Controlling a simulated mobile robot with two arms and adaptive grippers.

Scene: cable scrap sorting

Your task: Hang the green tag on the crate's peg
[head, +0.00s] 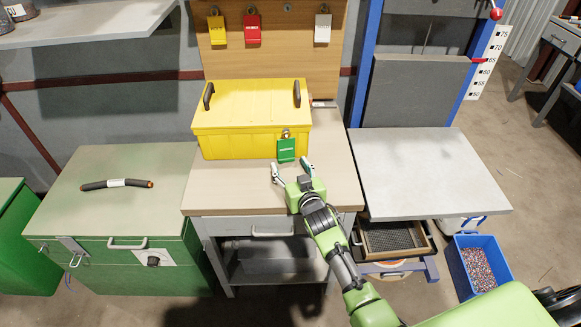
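The yellow crate (225,143) stands closed on the wooden-topped bench. The green tag (287,151) is upright against the right part of the crate's front, with a small metal piece (286,134) at its top. It looks hung there, but the peg itself is too small to make out. My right gripper (291,169) is just in front of and below the tag, with its fingers spread apart and nothing between them. I cannot tell whether a fingertip touches the tag. My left gripper is not in view.
Yellow, red (252,29) and silver locks hang on the board behind the crate. A black cable piece (117,184) lies on the green cabinet at left. A grey table (425,170) at right is clear. A blue bin (458,268) of granules stands on the floor.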

